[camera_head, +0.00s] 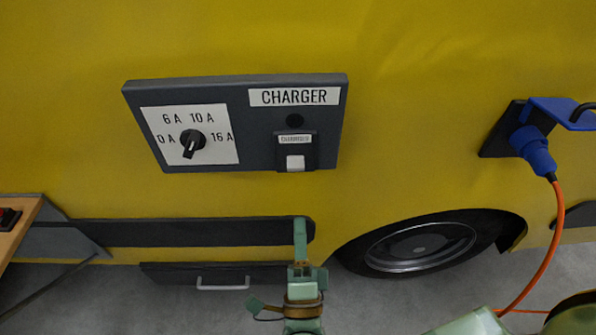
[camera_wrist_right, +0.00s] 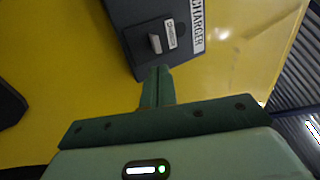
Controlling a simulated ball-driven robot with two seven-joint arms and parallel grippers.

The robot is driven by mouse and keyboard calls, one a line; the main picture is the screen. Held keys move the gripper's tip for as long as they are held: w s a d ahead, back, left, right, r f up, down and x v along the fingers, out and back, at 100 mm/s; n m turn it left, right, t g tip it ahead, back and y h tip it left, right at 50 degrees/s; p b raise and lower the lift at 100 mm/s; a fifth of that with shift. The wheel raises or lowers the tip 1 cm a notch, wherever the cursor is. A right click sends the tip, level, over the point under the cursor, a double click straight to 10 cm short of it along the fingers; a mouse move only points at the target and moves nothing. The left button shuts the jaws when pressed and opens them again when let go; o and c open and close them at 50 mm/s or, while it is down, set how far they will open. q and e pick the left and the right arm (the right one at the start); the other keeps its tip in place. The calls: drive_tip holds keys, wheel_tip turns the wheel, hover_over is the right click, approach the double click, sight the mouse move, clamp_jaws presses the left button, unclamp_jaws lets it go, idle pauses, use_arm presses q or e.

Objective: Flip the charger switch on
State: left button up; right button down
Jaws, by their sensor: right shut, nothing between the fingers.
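The charger panel (camera_head: 240,96) is a dark grey box on the yellow vehicle side, labelled CHARGER. Its switch is a white rocker (camera_head: 295,162) in a dark housing at the lower right, under a small dark round lamp (camera_head: 295,121). A black dial (camera_head: 192,142) with ampere marks is at the left. My right gripper (camera_head: 300,226) is shut and empty, below the switch in the head view and apart from it. In the right wrist view the shut fingers (camera_wrist_right: 157,72) point toward the panel's edge, with the white rocker (camera_wrist_right: 155,44) just beyond. My left gripper is out of view.
A blue plug (camera_head: 534,148) with an orange cable (camera_head: 548,255) sits in a socket at the right. A wheel (camera_head: 420,246) is at the lower right. A wooden surface (camera_head: 20,222) with a red item is at the left edge. The yellow wall around the panel is clear.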

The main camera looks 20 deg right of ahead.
sight(298, 158)
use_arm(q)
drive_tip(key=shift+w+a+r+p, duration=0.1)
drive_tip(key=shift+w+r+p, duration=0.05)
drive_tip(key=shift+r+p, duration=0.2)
use_arm(e)
drive_tip(key=x, duration=1.1)
drive_tip(key=shift+w+d, duration=0.1)
